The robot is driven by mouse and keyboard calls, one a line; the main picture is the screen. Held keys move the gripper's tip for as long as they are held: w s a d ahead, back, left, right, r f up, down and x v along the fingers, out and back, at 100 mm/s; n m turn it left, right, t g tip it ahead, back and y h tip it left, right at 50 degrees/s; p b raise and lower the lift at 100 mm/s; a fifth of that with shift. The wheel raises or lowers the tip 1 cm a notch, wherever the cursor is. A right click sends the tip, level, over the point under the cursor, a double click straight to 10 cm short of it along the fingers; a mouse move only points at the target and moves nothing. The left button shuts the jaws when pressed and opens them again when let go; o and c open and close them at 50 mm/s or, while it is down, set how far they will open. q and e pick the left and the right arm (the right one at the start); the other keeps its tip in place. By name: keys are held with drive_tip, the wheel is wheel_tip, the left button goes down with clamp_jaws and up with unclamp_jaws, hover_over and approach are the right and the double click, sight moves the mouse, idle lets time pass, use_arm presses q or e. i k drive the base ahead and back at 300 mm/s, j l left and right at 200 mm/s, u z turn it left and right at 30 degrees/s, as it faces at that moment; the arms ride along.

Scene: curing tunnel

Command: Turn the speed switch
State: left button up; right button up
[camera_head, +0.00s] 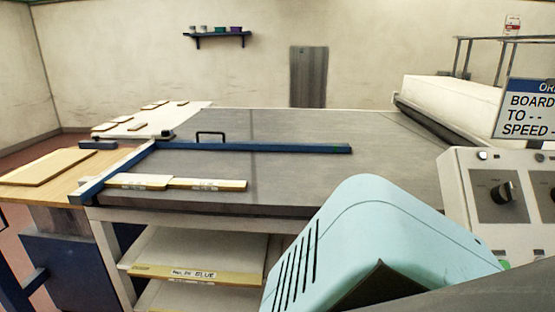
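A pale control panel (470,200) stands at the right edge of the view. It carries a dark rotary knob (502,193) on a dark square plate. A second dark knob (552,193) is partly cut off by the right edge. The lettering beside the knobs is too small to read, so I cannot tell which one is the speed switch. A sign (525,112) above the panel shows the words BOARD, TO and SPEED, and is cut off at the right. Neither of my grippers is in view.
A grey-topped table (300,165) fills the middle, with a blue T-shaped bar (250,147) and boards on it. Shelves (200,250) sit below. A long white roller-like housing (440,98) lies behind the panel. A wooden side table (45,185) stands at left.

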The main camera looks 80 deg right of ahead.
sight(504, 193)
drive_tip(key=j+z, duration=0.1)
drive_tip(key=z, duration=0.9)
drive_tip(key=j+z, duration=0.1)
drive_tip(key=z, duration=0.4)
drive_tip(key=k+z, duration=0.1)
drive_tip(key=z, duration=0.9)
drive_tip(key=k+z, duration=0.15)
drive_tip(key=z, duration=0.35)
